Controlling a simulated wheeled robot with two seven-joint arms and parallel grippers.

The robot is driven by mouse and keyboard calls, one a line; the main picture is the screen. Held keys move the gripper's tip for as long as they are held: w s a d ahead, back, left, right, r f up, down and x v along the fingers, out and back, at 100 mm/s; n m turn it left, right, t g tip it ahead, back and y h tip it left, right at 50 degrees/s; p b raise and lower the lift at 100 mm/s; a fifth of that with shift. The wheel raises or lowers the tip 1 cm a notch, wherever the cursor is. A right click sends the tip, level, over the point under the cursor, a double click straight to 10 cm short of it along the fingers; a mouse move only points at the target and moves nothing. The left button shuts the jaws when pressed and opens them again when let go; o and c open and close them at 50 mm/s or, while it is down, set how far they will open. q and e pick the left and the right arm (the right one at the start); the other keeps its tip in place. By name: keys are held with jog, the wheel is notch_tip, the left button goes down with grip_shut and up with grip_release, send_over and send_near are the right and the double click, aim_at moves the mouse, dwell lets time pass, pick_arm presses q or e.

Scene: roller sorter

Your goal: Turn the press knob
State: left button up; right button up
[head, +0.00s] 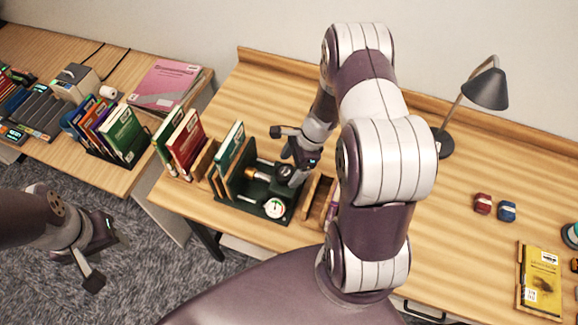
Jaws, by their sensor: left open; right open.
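The press (246,206) is a dark green unit on the wooden desk, with a brass rod (257,174) and a round white gauge (274,207). A dark round part that looks like its knob (284,172) shows at the back right of the unit. My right gripper (291,153) is open, close above and beside this knob. My gripper partly hides it, so I cannot tell whether they touch. A green book (230,147) stands upright at the left of the press. My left gripper (104,258) is open and empty over the carpet at the lower left.
Red and green books (186,143) stand left of the press. A side table (138,170) holds more books and devices. A black lamp (487,88), a red block (482,204), a blue block (507,211) and a yellow book (541,280) are at right.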

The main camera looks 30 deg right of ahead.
jog(key=shift+w+a+f, duration=0.15)
jog(key=shift+a+f, duration=0.15)
jog(key=shift+f, duration=0.25)
jog(key=shift+w+a+f, duration=0.25)
jog(key=shift+w+f, duration=0.05)
jog(key=shift+f, duration=0.15)
pick_arm(q)
jog(key=shift+w+a, duration=0.2)
jog(key=shift+w, duration=0.05)
pick_arm(e)
jog(key=shift+s, duration=0.1)
jog(key=shift+d, duration=0.1)
jog(key=c, duration=1)
pick_arm(q)
jog(key=shift+s+d, duration=0.1)
pick_arm(e)
jog(key=shift+c, duration=0.2)
jog(key=shift+n, duration=0.3)
